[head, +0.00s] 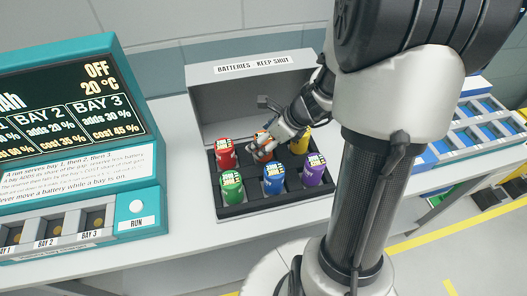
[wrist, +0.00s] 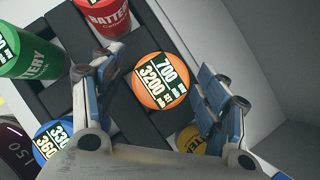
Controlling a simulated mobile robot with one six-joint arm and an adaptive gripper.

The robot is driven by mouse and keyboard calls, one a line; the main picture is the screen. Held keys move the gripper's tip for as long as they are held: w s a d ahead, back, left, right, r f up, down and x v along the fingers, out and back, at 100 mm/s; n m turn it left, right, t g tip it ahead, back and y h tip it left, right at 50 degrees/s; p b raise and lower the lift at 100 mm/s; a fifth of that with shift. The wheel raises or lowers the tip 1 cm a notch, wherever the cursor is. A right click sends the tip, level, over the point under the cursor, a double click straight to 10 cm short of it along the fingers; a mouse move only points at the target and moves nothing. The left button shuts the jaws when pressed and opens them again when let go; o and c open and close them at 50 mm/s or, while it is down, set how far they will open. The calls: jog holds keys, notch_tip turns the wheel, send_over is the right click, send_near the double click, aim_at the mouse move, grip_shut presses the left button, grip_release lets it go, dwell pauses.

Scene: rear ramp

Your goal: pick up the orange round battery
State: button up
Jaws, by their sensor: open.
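The orange round battery (wrist: 162,82) stands in a slot of the dark battery tray, its labelled top facing the wrist camera. In the head view the orange battery (head: 263,146) is in the back row between the red and yellow ones, partly hidden by my gripper. My gripper (wrist: 152,92) is open, with one finger on each side of the orange battery in the wrist view. No contact between fingers and battery can be made out. In the head view my gripper (head: 272,143) reaches down over the back row.
Red (head: 225,153), yellow (head: 300,139), green (head: 231,187), blue (head: 273,178) and purple (head: 314,169) batteries stand close around. The tray (head: 255,207) sits in an open box marked "BATTERIES - KEEP SHUT" (head: 252,65). A teal bay console (head: 137,190) stands left; blue-slotted trays (head: 466,128) lie right.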

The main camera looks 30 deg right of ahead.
jog(key=shift+w+a+f, duration=0.1)
jog(key=shift+w+f, duration=0.1)
jog(key=shift+f, duration=0.1)
jog(key=shift+r, duration=0.1)
jog(key=c, duration=1.5)
